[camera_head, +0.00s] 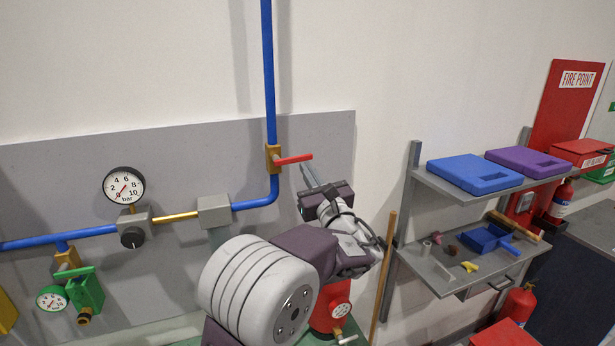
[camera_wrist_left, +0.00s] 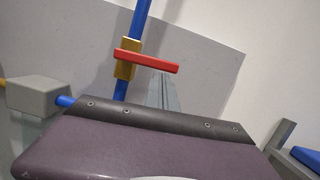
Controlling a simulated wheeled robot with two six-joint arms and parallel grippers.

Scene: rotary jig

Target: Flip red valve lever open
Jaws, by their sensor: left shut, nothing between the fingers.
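The red valve lever (camera_head: 295,159) sticks out sideways to the right from a brass valve body (camera_head: 273,158) on the vertical blue pipe. In the left wrist view the lever (camera_wrist_left: 148,61) lies across the brass valve body (camera_wrist_left: 125,70), tilted slightly down to the right. My left gripper (camera_head: 308,167) is shut and empty, with its fingers just below the lever's right part. In the left wrist view its grey fingers (camera_wrist_left: 163,85) reach up toward the lever's underside; I cannot tell whether they touch it. My right gripper is not in view.
The blue pipe (camera_head: 270,80) runs along a grey wall panel (camera_head: 60,170) with a pressure gauge (camera_head: 124,187) and a green valve (camera_head: 85,291) at left. A wooden pole (camera_head: 386,265) and shelves (camera_head: 440,186) with blue and purple cases stand right of my arm.

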